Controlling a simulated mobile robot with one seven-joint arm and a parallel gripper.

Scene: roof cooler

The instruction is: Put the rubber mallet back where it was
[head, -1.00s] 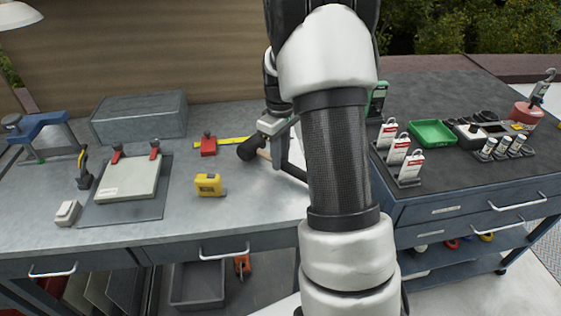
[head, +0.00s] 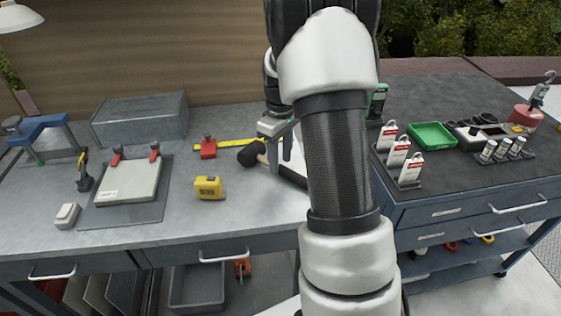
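The rubber mallet lies along the right part of the grey workbench (head: 140,232). Its black head (head: 251,154) points left, and a short piece of pale wooden handle (head: 262,159) and a dark grip (head: 291,175) show to its right. My gripper (head: 277,147) is at the mallet's handle, just right of the head, with its fingers pointing down. My arm hides part of the handle and the fingertips, so I cannot tell whether they are closed on it or whether the mallet fully rests on the bench.
A yellow tape measure (head: 209,187) and a red-ended yellow strip (head: 208,148) lie left of the mallet. A clamped board (head: 128,184) and a grey box (head: 140,120) are farther left. A dark cart with tags (head: 411,170) and a green tray (head: 432,135) stands right.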

